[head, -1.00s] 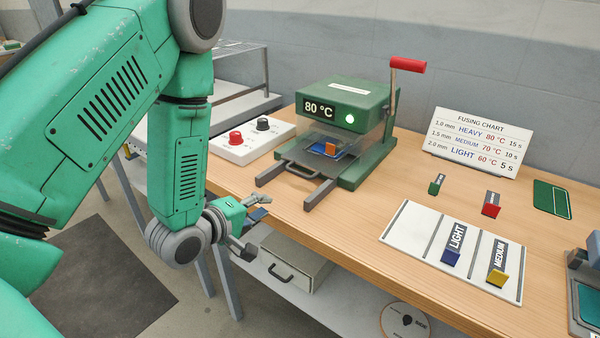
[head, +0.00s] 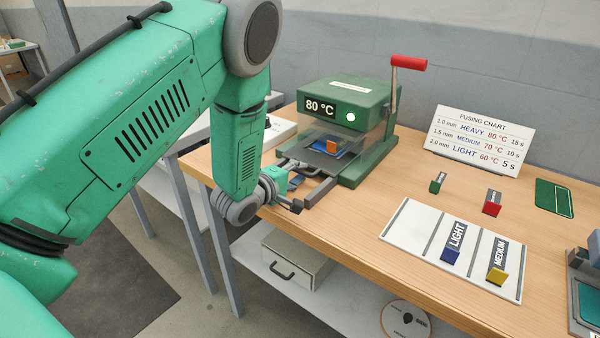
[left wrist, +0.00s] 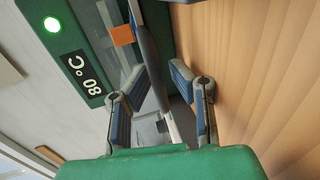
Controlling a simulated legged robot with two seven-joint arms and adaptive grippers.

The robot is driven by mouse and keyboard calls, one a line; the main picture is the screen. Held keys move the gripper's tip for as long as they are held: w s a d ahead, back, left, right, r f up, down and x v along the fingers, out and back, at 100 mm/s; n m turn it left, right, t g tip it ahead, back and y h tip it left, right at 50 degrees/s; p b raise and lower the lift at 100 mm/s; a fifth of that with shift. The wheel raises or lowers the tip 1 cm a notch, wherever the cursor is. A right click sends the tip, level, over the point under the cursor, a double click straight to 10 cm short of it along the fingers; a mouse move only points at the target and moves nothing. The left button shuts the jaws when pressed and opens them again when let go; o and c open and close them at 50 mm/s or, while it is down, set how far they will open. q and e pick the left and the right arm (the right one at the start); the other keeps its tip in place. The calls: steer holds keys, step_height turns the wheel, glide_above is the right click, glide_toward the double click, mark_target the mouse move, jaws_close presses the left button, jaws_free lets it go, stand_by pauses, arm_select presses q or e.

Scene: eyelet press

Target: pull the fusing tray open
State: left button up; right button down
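The green fusing press (head: 345,98) stands on the bench, its display reading 80 °C and its lamp lit. Its dark fusing tray (head: 318,159) sits between two grey rails under a clear guard, with a blue and an orange piece on it. My left gripper (head: 294,188) is at the tray's front, partly hiding the rails and the tray handle. My right gripper is out of view.
A red-knobbed lever (head: 408,63) stands at the press's right side. A white board (head: 410,226) with LIGHT and MEDIUM blocks lies to the right. A drawer box (head: 295,258) sits on the shelf below.

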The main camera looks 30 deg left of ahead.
arm_select(q)
steer(key=shift+w+d, duration=0.25)
steer(key=shift+d, duration=0.05)
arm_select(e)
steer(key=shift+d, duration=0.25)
